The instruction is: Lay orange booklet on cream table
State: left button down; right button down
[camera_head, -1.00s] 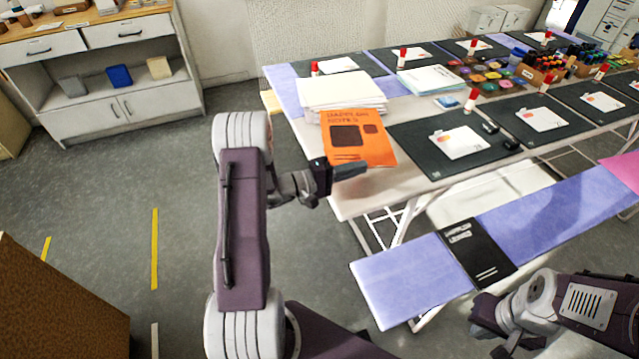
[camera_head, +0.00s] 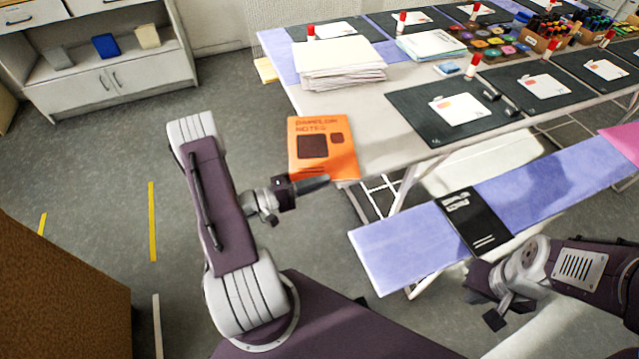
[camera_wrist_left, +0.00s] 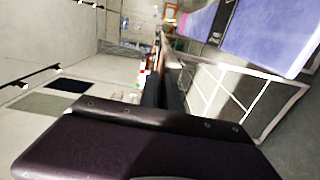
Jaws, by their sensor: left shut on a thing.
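The orange booklet (camera_head: 343,165) has dark squares and lettering on its cover. My left gripper (camera_head: 318,184) is shut on its near edge and holds it at the near left corner of the cream table (camera_head: 385,160). In the head view the booklet overlaps the table's left edge, with part of it over the floor; its height above the top is unclear. In the left wrist view the dark fingers (camera_wrist_left: 163,92) are close together, and the booklet is not clear there. My right gripper (camera_head: 500,308) is low at the right, near the bench, with its jaw opening unclear.
A stack of white paper (camera_head: 338,68) stands just behind the booklet. A dark mat (camera_head: 415,103) with a white card lies to the right. A bench with a purple cover (camera_head: 395,255) and a black booklet (camera_head: 470,222) runs in front. Bare table shows between stack and mat.

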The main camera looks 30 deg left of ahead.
pick_arm(q)
jog(key=shift+f, duration=0.25)
jog(key=c, duration=1.6)
grip_release()
jog(key=shift+r, duration=0.1)
jog(key=shift+o, duration=0.2)
jog(key=v, duration=1.2)
jog(key=shift+r, duration=0.15)
